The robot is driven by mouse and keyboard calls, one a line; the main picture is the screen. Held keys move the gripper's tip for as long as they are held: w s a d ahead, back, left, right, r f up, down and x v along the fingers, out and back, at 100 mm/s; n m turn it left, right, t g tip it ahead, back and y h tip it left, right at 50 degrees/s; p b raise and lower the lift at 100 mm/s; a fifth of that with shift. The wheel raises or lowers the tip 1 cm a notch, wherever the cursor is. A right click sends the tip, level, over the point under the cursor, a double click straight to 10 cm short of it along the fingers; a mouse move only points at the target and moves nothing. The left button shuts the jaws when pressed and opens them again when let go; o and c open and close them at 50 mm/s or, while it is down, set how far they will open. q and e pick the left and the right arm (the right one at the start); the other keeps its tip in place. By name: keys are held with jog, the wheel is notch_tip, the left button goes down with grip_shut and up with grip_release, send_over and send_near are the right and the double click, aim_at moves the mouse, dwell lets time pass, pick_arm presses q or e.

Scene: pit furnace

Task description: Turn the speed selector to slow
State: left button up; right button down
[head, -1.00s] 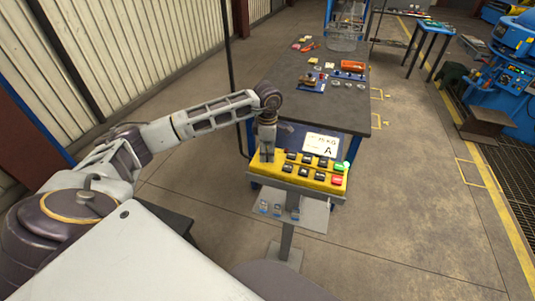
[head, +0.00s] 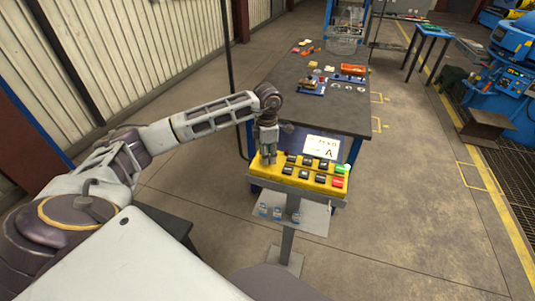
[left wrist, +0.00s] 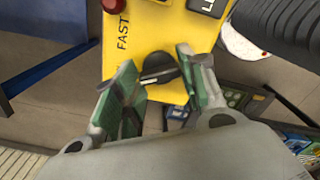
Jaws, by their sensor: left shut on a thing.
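The yellow control box (head: 298,174) stands on a pedestal in the middle of the head view, with black buttons, a green and a red one. In the left wrist view the yellow panel (left wrist: 150,28) bears the word FAST beside a black selector knob (left wrist: 158,68). My left gripper (head: 267,156) points down at the left end of the box; in the left wrist view its green-padded fingers (left wrist: 157,80) stand on either side of the knob and are shut on it. The SLOW mark is not readable. My right gripper is not in view.
A dark workbench (head: 345,115) with small parts and an orange tray (head: 353,70) stands behind the box. A small shelf (head: 310,215) juts out below.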

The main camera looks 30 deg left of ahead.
pick_arm(q)
jog(key=o, duration=1)
jog(key=shift+o, duration=0.2)
jog(key=shift+r, duration=0.1)
notch_tip(320, 180, up, 12)
dwell(0.5)
